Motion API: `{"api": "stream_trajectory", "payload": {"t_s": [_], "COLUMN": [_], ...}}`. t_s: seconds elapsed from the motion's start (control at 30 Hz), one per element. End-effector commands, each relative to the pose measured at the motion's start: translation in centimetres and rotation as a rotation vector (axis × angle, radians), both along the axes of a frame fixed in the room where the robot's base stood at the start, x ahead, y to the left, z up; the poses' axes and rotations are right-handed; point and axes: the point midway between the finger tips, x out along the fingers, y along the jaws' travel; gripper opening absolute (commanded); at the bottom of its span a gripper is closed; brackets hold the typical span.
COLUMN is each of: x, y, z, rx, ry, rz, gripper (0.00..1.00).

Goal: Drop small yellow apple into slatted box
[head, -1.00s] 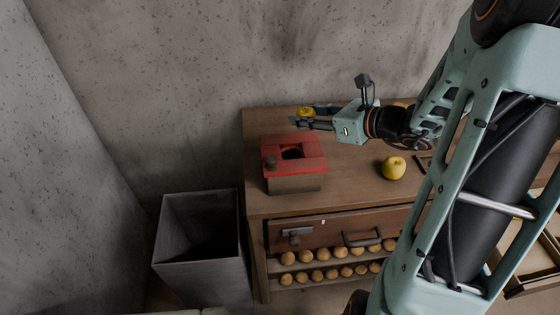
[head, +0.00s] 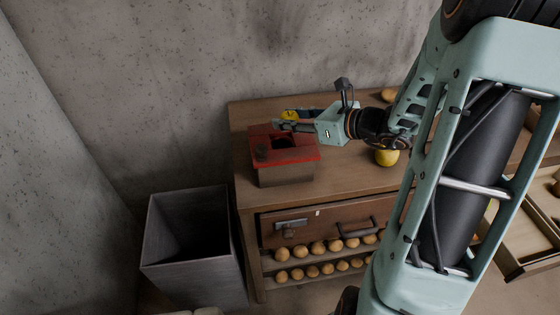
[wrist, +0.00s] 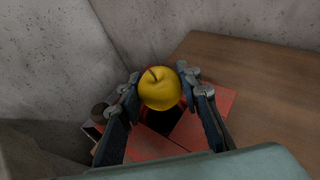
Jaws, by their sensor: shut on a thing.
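The small yellow apple (head: 289,115) is between the fingers of my gripper (head: 287,121), which is shut on it. It shows clearly in the wrist view (wrist: 159,90), stem up, with one finger on each side. The box (head: 296,157) has a red plank-like top with a dark square hole and brown sides. It stands at the left end of the wooden cabinet top. In the wrist view its red top (wrist: 203,128) lies below the apple, and the apple covers part of the hole.
A second yellow apple (head: 387,158) sits on the cabinet top (head: 345,160), partly under my arm. A grey open bin (head: 195,270) stands on the floor to the left. Round brown items fill the shelves below the drawer (head: 345,227). Concrete walls stand behind and left.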

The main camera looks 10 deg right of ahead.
Motion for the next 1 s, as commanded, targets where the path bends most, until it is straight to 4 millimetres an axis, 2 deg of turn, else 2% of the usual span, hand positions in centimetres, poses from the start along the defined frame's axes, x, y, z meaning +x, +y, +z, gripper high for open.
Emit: {"api": "stream_trajectory", "payload": {"t_s": [0.17,0.2,0.37,0.73,1.0], "x": [0.0,0.0,0.0,-0.5,-4.0], "y": [0.0,0.0,0.0,-0.5,-3.7], "z": [0.1,0.1,0.1,0.4,2.3], "rx": [0.000,0.000,0.000,-0.001,-0.002], "ry": [0.000,0.000,0.000,-0.001,-0.002], "rz": [0.000,0.000,0.000,-0.001,-0.005], "gripper": [0.08,0.36,0.52,0.52,0.52]}}
